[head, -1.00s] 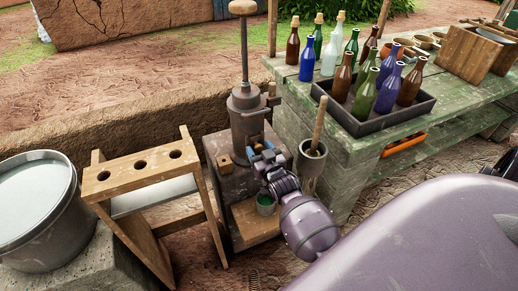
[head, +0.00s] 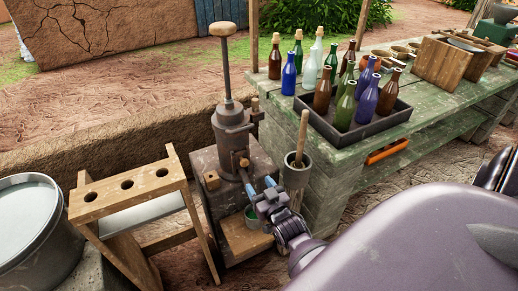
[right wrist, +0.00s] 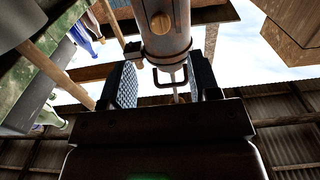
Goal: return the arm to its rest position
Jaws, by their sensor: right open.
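My right gripper (head: 260,189) is open and in front of the grey metal press (head: 232,130), below its barrel. Nothing shows between its fingers in the head view. A small green cup (head: 252,213) sits on the wooden step under the press, partly hidden by my gripper. My left gripper is not in view.
A wooden rack with three holes (head: 150,177) and a metal bucket (head: 30,228) stand left. A mortar with pestle (head: 297,168) is close right of my gripper. A bottle tray (head: 400,118) sits on the green bench (head: 345,160). Bare ground lies behind the low wall.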

